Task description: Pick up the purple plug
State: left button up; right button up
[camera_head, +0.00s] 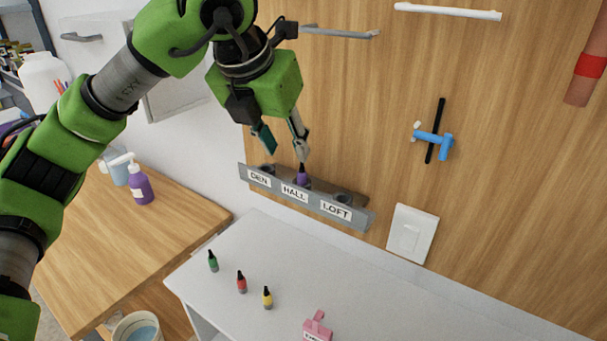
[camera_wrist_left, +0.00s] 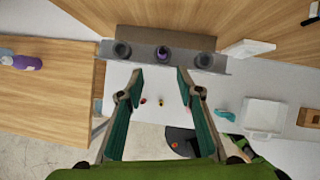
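The purple plug (camera_head: 302,175) sits upright in the middle socket, labelled HALL, of the grey wall rack (camera_head: 358,213). In the left wrist view the purple plug (camera_wrist_left: 163,53) shows in the middle socket of the rack (camera_wrist_left: 222,66), beyond and between the fingertips. My left gripper (camera_head: 283,147) is open and empty, with its fingers just above and to the left of the plug in the head view. In the left wrist view the left gripper (camera_wrist_left: 160,80) has its two fingers wide apart. My right gripper is not clearly in view.
Green (camera_head: 213,261), red (camera_head: 242,282) and yellow (camera_head: 267,297) plugs stand on the white surface (camera_head: 370,290) below the rack. A pink tagged item (camera_head: 317,327) is near them. A light switch (camera_head: 411,233) and blue valve (camera_head: 434,143) are on the wood wall.

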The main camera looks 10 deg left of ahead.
aim_at(301, 172)
pick_arm(q)
jog(key=x, duration=0.4)
jog(key=shift+w+f+p, duration=0.2)
jog(key=shift+w+p, duration=0.05)
jog(key=shift+p, duration=0.15)
jog(key=shift+w+d+f+p, duration=0.2)
jog(key=shift+w+f+p, duration=0.15)
jog(key=shift+f+p, duration=0.25)
jog(key=shift+w+d+f+p, duration=0.25)
jog(key=shift+w+f+p, duration=0.2)
jog(key=shift+p, duration=0.15)
jog(key=shift+x, duration=1.25)
jog(key=shift+s, duration=0.1)
jog(key=c, duration=0.9)
